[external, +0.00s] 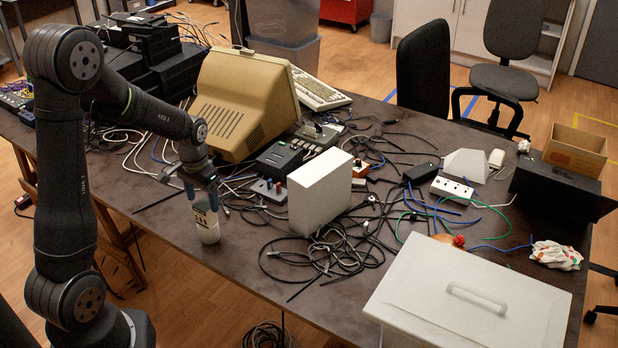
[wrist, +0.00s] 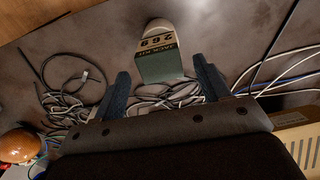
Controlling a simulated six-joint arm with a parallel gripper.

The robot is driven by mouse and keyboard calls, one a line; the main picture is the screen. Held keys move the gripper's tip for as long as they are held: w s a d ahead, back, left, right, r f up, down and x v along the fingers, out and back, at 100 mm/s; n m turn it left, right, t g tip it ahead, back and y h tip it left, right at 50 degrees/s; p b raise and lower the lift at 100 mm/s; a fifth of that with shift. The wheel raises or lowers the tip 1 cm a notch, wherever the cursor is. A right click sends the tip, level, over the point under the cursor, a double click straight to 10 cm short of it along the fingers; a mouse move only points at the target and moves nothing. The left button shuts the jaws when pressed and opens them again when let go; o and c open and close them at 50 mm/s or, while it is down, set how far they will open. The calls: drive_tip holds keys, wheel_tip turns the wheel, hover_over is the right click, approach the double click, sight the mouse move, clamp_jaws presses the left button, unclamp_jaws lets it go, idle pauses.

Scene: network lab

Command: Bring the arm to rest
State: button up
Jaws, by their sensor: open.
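My gripper (external: 201,194) is open and points down near the table's front left edge. Its two fingers also show apart in the wrist view (wrist: 160,72). A small white object with a printed label (external: 207,226) stands on the table right below the gripper. In the wrist view the labelled object (wrist: 158,46) shows between and beyond the fingertips, with a rounded white end and a greenish-grey face. I cannot tell whether the fingers touch it.
A beige monitor (external: 240,105) stands behind the gripper. A white box (external: 320,193) and tangled black cables (external: 325,255) lie to the right. A large white lidded case (external: 470,300) fills the front right. Bare tabletop (external: 165,225) lies left of the labelled object.

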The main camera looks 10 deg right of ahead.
sight(203, 205)
wheel_tip(203, 205, up, 7)
drive_tip(key=shift+r, duration=0.1)
wheel_tip(203, 205, down, 12)
drive_tip(key=shift+f, duration=0.15)
wheel_tip(203, 205, up, 4)
drive_tip(key=s+d+r, duration=0.5)
drive_tip(key=s+r, duration=0.2)
drive_tip(key=s, duration=0.3)
drive_tip(key=s+d+f+m, duration=0.2)
drive_tip(key=s+d+f, duration=0.4)
drive_tip(key=s+d, duration=0.3)
drive_tip(key=w+a+f, duration=0.1)
drive_tip(key=w+f, duration=0.1)
drive_tip(key=w, duration=0.1)
drive_tip(key=w+f, duration=0.2)
drive_tip(key=w, duration=0.1)
drive_tip(key=w+a+f, duration=0.1)
drive_tip(key=w+f, duration=0.2)
drive_tip(key=shift+w+a, duration=0.3)
drive_tip(key=shift+w, duration=0.05)
drive_tip(key=shift+w+f, duration=0.35)
drive_tip(key=shift+w, duration=0.05)
